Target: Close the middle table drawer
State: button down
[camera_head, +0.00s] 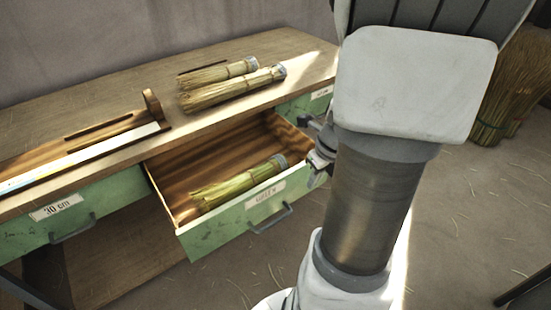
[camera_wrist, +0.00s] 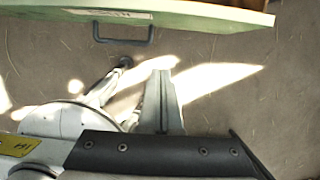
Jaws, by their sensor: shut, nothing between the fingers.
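The middle drawer (camera_head: 231,211) is pulled well out of the wooden table in the head view. Its front is green with a label and a dark handle (camera_head: 270,219). A straw broom (camera_head: 236,187) lies inside it. In the wrist view the drawer front (camera_wrist: 200,12) crosses the top, with its handle (camera_wrist: 122,38) left of centre. My gripper (camera_wrist: 162,74) is shut and empty, with its fingertips below the drawer front in the picture and apart from the handle. In the head view part of my gripper (camera_head: 319,166) shows near the drawer's right front corner; my arm hides much of it.
The table (camera_head: 130,75) carries two straw brooms (camera_head: 230,85) and a long ruler-like strip (camera_head: 80,157). A left drawer (camera_head: 70,217) marked "30 cm" and a right drawer (camera_head: 306,104) look shut. Straw bundles (camera_head: 510,85) stand at the right. The floor (camera_head: 470,230) there is mostly clear.

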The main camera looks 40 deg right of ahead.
aim_at(295, 187)
jog(key=shift+w+a+f+b, duration=0.1)
jog(key=shift+w+f+b, duration=0.85)
jog(key=shift+f, duration=0.55)
jog(key=shift+w+d+f+b, duration=0.1)
jog(key=shift+w+f+b, duration=0.7)
jog(key=shift+w+f, duration=0.6)
jog(key=shift+w+a+f+b, duration=0.1)
jog(key=shift+w+f+b, duration=0.75)
jog(key=shift+f, duration=0.8)
jog(key=shift+w, duration=0.1)
